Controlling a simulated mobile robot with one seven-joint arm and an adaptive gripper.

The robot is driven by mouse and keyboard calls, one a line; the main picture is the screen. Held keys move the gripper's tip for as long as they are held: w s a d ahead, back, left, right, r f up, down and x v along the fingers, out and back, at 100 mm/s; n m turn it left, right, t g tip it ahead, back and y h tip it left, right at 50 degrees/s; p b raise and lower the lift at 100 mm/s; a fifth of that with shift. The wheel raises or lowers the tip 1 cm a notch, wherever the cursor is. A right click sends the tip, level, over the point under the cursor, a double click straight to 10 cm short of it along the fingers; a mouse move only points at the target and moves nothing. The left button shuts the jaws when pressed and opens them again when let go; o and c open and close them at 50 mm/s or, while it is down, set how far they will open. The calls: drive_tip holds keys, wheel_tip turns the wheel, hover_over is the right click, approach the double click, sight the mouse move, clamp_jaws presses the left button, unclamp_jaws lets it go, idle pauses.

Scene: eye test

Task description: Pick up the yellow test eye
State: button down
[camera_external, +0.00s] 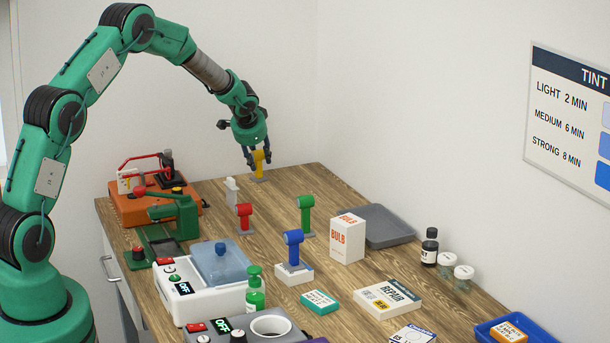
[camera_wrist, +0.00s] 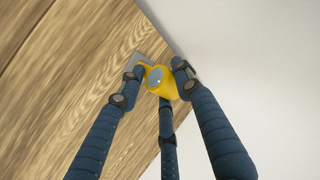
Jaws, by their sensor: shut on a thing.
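The yellow test eye (camera_external: 259,161) is at the back edge of the wooden table, upright, with a grey square base under its stem. My gripper (camera_external: 257,156) comes down on it from above, and its dark fingers are shut around the yellow head. In the wrist view the yellow test eye (camera_wrist: 162,85) sits between the fingers of my gripper (camera_wrist: 158,77), its round grey-blue face toward the camera. Its grey base shows partly behind a finger, over the wood near the table's edge. I cannot tell whether the base touches the table.
A white figure-like piece (camera_external: 232,190), a red test eye (camera_external: 244,216), a green one (camera_external: 306,214) and a blue one (camera_external: 293,248) stand nearby. An orange machine (camera_external: 130,207) is to the left. A BULB box (camera_external: 347,239) and grey tray (camera_external: 381,222) are right. A wall adjoins the table.

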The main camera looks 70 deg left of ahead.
drive_tip(key=shift+r+p, duration=1.3)
drive_tip(key=shift+r, duration=3.7)
